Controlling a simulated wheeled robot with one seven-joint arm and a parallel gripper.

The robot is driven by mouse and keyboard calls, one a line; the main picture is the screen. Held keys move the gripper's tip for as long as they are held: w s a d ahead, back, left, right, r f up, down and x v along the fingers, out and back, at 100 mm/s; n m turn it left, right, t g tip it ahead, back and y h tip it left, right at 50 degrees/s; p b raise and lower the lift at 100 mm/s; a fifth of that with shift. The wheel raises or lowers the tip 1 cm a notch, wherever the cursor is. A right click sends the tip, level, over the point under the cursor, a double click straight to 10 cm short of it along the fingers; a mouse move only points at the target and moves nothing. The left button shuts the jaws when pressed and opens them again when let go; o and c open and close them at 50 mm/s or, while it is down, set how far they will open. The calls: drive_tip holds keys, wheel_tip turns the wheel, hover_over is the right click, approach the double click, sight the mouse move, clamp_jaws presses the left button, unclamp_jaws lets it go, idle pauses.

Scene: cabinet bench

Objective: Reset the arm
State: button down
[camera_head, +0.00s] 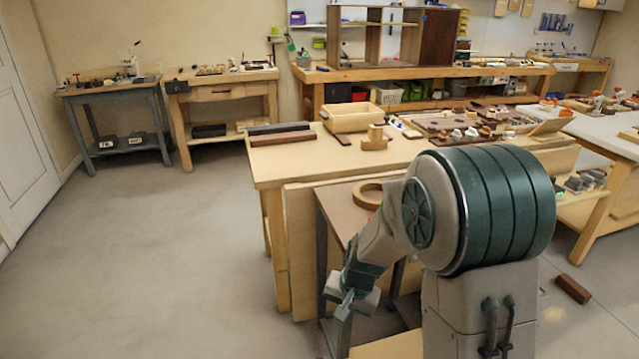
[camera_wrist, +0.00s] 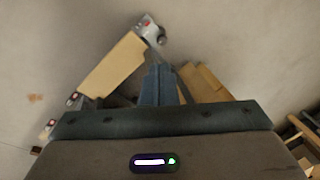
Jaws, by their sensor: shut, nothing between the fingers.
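My arm is folded in the lower right of the head view. My gripper (camera_head: 345,304) hangs low at the left of my body, pointing down, beside the near end of the brown-topped table. Its fingers are together and hold nothing. In the wrist view the gripper (camera_wrist: 158,75) shows as blue-grey fingers close together at the centre. Several parts behind them are hard to make out there.
A wooden workbench (camera_head: 335,158) with a wooden tray (camera_head: 352,118) stands ahead. A smaller brown-topped table (camera_head: 338,203) bears a wooden ring (camera_head: 367,195) close to my arm. A dark brown block (camera_head: 572,289) lies on the floor at right. The floor at left is clear.

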drive_tip(key=s+d+r+n+p, duration=0.1)
drive_tip(key=s+d+r+p, duration=0.2)
drive_tip(key=s+r, duration=0.3)
drive_tip(key=s+d+r+n+t+h+p, duration=0.1)
drive_tip(key=s+d+r+p, duration=0.2)
drive_tip(key=r, duration=1.1)
drive_tip(key=s+d+r+n+h+p, duration=0.1)
drive_tip(key=s+d+r+p, duration=0.2)
drive_tip(key=s+r+p, duration=0.3)
wheel_tip(320, 180, up, 4)
drive_tip(key=s, duration=0.2)
drive_tip(key=shift+s+d+n+p, duration=0.3)
drive_tip(key=shift+s+n+p, duration=0.05)
drive_tip(key=shift+s+n, duration=0.05)
